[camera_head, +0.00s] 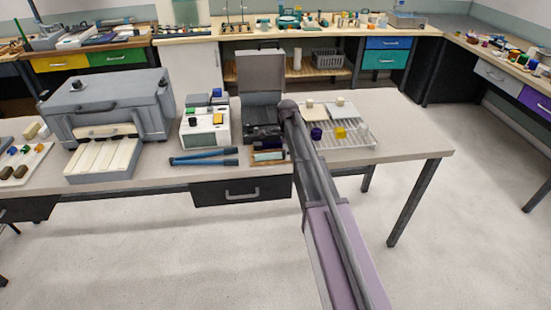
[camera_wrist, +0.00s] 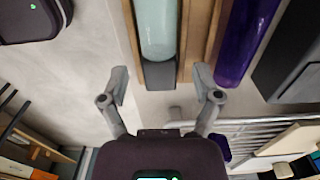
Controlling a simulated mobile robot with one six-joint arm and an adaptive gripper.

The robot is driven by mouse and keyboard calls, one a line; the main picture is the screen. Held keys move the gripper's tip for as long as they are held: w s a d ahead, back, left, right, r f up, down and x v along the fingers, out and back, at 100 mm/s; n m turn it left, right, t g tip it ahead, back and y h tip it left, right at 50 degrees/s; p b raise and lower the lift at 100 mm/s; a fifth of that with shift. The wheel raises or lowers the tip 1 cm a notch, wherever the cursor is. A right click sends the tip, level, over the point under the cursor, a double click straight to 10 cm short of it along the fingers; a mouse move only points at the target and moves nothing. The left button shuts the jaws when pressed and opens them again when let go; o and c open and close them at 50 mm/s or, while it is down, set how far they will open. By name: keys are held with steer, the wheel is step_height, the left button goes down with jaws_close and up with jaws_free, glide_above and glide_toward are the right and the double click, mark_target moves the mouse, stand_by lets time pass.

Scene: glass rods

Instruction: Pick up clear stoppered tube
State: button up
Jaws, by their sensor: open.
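The clear stoppered tube shows in the wrist view as a pale, greenish see-through cylinder (camera_wrist: 158,25) with a grey stopper (camera_wrist: 160,74) at its near end. It lies between wooden rails (camera_wrist: 197,35), its far end cut off by the frame edge. My gripper (camera_wrist: 160,87) is open and empty, with one finger to each side of the stopper and apart from it. In the head view, my arm reaches over the bench to the wooden holder (camera_head: 254,163), and the gripper's fingers are not clear there.
A purple rod (camera_wrist: 245,40) lies close to the right of the holder, with a dark box (camera_wrist: 292,55) beyond it. A white wire rack (camera_head: 350,137) stands right of my arm.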

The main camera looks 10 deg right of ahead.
stand_by(0.4)
jaws_close()
steer(key=shift+r, duration=0.2)
step_height(320, 180, up, 3)
steer(key=p, duration=0.3)
steer(key=shift+f, duration=0.2)
steer(key=s+a+r+p, duration=0.1)
steer(key=s+r+p, duration=0.1)
steer(key=s, duration=1.4)
steer(key=shift+a, duration=0.2)
steer(key=shift+d, duration=0.15)
